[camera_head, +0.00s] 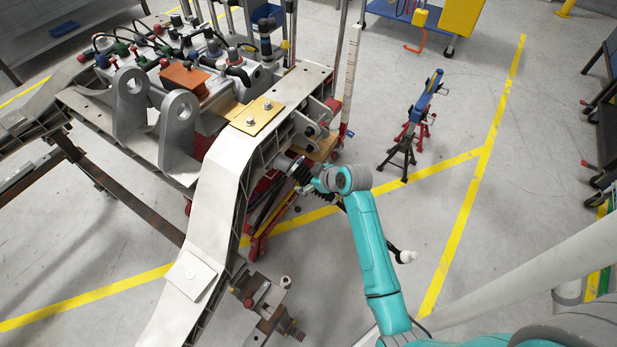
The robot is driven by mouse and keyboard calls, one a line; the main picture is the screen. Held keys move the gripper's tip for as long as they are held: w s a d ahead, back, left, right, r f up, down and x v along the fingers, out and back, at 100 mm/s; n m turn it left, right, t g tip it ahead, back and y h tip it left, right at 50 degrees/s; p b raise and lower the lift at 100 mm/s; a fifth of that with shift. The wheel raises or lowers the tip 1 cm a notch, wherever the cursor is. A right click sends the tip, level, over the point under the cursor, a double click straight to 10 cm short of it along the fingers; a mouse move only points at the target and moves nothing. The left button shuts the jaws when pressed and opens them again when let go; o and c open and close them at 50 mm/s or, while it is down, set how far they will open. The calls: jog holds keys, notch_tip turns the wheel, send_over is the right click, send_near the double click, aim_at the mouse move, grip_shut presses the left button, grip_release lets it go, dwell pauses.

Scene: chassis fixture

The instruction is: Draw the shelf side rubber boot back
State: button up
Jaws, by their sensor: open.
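The chassis fixture (222,190) is a pale metal frame that runs from the upper left to the bottom centre. My gripper (299,172), black and small in the picture, reaches in from the right at the frame's right side, below the tan plate. It is open; its fingertips are partly lost against dark parts there. A light round metal part (284,163) shows just left of the fingers. I cannot clearly make out the shelf side rubber boot; dark shapes at the fingers blend together, and I cannot tell whether they touch.
Two thick lugs (178,130) and a block with several coloured caps stand on the frame. A red stand is below my gripper. A blue-topped stand (424,100) is on the floor to the right. Dark shelving (603,110) is at the right edge. Open floor lies between.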

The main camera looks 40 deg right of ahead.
aim_at(331, 195)
jog(key=shift+w+f, duration=0.15)
jog(key=shift+w, duration=0.05)
jog(key=c, duration=1.7)
jog(key=shift+o, duration=0.2)
jog(key=s+f, duration=0.1)
jog(key=s, duration=0.1)
jog(key=s+d+f, duration=0.1)
jog(key=s, duration=0.1)
jog(key=s+d+f, duration=0.1)
jog(key=s, duration=0.1)
jog(key=shift+s+d+f, duration=0.15)
jog(key=shift+s+f, duration=0.05)
jog(key=shift+s, duration=0.2)
jog(key=o, duration=1.7)
jog(key=shift+c, duration=0.2)
